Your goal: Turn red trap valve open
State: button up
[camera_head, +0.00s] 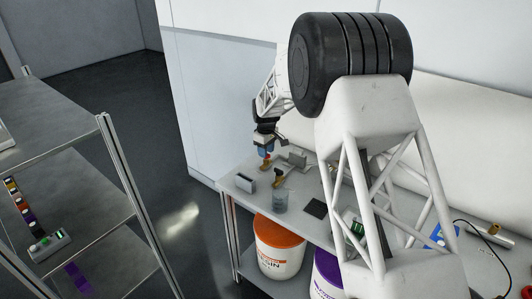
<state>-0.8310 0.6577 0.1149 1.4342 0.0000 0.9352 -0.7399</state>
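My gripper (267,150) points down over the left end of the workbench, at the end of my white arm. A small red part (267,157) shows right at its fingertips; it may be the red trap valve, but it is too small to be sure. I cannot tell whether the fingers are open or shut, or touch it. Just below is a small orange-brown piece (265,167), and another orange-brown piece (278,177) stands to its right. No valve handle position can be made out.
A grey block (245,182) and a clear beaker (281,200) stand near the workbench's (300,224) front edge. A dark square pad (316,208) lies right of them. An orange-lidded bucket (279,247) stands below. A metal shelf (60,115) is at left, with open floor between.

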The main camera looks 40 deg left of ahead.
jog(key=shift+f, duration=0.55)
jog(key=shift+c, duration=0.3)
grip_shut()
